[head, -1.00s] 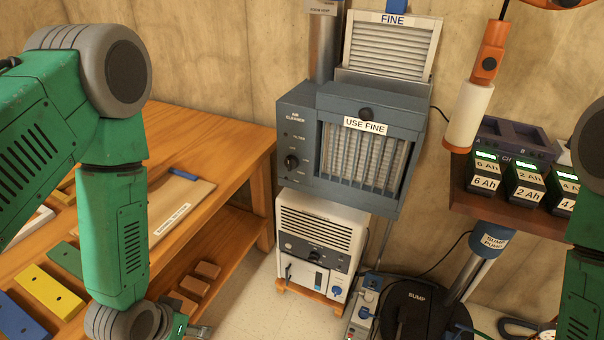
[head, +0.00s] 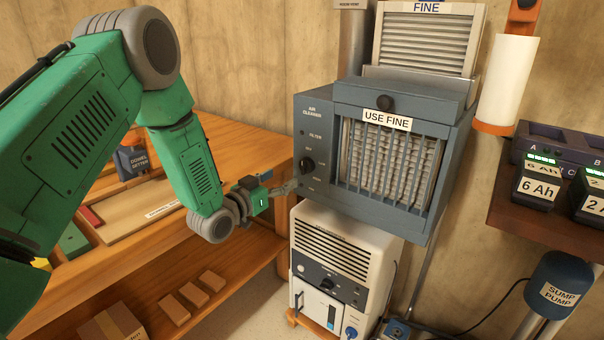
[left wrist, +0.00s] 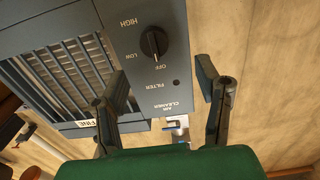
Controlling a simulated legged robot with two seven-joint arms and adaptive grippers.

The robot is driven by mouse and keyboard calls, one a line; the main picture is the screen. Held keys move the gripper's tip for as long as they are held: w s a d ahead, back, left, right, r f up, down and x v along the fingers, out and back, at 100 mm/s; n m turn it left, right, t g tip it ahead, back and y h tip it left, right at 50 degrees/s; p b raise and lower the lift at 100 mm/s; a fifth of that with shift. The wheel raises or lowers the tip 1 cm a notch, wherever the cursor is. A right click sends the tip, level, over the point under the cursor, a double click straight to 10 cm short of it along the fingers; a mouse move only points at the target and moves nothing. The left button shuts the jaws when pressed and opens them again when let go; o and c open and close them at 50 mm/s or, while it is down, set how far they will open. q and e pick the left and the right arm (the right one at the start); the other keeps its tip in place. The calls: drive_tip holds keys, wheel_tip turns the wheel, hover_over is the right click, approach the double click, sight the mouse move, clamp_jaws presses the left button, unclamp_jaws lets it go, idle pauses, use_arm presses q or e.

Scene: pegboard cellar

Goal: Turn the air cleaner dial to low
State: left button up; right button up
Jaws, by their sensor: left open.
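The air cleaner (head: 396,205) is a blue-grey box on the wall. Its black dial (head: 307,164) is on the narrow left panel, and the dial also shows in the left wrist view (left wrist: 154,41). There the panel appears upside down, with OFF, LOW and HIGH printed around the dial. The dial's pale pointer mark seems to face OFF. My left gripper (head: 288,186) is just left of and below the dial. In the left wrist view its fingers (left wrist: 162,82) are spread, empty, with the dial beyond the gap between them. My right gripper is out of view.
A white appliance (head: 345,260) stands below the air cleaner. A wooden workbench (head: 250,150) with boards on it is at the left. A shelf with battery packs (head: 540,188) and a sump pump (head: 562,285) are at the right.

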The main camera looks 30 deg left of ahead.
sight(303, 169)
use_arm(q)
drive_tip(key=w+d, duration=0.1)
drive_tip(key=w, duration=0.1)
drive_tip(key=w+d+b, duration=0.1)
drive_tip(key=w+d, duration=0.1)
drive_tip(key=w, duration=0.1)
drive_tip(key=shift+w+d+r, duration=0.1)
drive_tip(key=shift+w+r, duration=0.25)
drive_tip(key=shift+r, duration=0.05)
drive_tip(key=w+a, duration=0.1)
drive_tip(key=w+a+f+b, duration=0.1)
drive_tip(key=w, duration=0.1)
drive_tip(key=shift+a, duration=0.25)
drive_tip(key=shift+w+a, duration=0.15)
drive_tip(key=shift+a, duration=0.15)
drive_tip(key=shift+d+r, duration=0.3)
drive_tip(key=shift+d, duration=0.55)
drive_tip(key=shift+d+r, duration=0.15)
drive_tip(key=shift+d, duration=0.2)
drive_tip(key=c, duration=1.1)
drive_tip(key=shift+a+f, duration=0.45)
drive_tip(key=shift+a, duration=0.25)
drive_tip(key=shift+d, duration=0.4)
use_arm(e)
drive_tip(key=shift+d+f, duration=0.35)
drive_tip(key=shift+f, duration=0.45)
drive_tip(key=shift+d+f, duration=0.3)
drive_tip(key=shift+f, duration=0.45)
